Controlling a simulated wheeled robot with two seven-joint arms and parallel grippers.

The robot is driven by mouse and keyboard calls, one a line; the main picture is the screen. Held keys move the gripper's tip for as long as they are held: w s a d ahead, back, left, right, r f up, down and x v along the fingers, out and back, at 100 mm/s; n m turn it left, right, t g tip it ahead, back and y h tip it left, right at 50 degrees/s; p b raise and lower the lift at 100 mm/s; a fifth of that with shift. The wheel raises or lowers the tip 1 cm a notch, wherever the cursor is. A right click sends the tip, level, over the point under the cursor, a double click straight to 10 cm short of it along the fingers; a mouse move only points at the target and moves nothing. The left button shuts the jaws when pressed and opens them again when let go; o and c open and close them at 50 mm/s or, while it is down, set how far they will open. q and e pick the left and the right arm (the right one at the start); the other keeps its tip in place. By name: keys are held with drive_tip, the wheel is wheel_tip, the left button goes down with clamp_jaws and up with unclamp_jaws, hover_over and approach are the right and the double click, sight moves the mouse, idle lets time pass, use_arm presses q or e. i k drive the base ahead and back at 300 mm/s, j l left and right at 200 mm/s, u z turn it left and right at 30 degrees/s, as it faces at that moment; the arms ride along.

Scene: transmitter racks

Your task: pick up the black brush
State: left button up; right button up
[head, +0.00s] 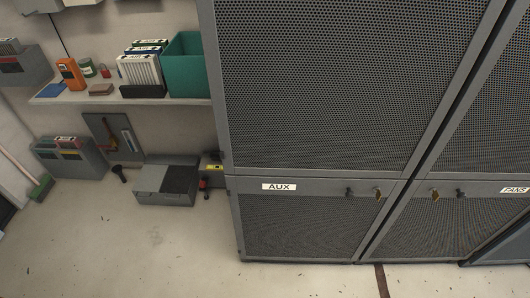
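I cannot make out a black brush for certain. A small dark object (119,174) with a wider head lies on the floor left of the grey box; it is too small to identify. A low black block (143,91) lies at the shelf's front edge, before the white binders; I cannot tell whether it is a brush. A long-handled broom with a green head (41,187) leans at the far left. Neither of my grippers is in view.
Grey racks (310,222) fill the right side. A wall shelf (110,98) holds a teal bin (186,66), binders (139,70) and an orange device (71,74). Below stand a grey box (150,179) and a grey case (82,161). The front floor (120,250) is clear.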

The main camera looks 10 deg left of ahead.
sight(214, 155)
drive_tip(key=i+j+z, duration=0.15)
drive_tip(key=j+z, duration=0.35)
drive_tip(key=j, duration=0.15)
drive_tip(key=j+z, duration=0.45)
drive_tip(key=j, duration=0.2)
drive_tip(key=j+z, duration=0.5)
drive_tip(key=j, duration=0.15)
drive_tip(key=k, duration=0.05)
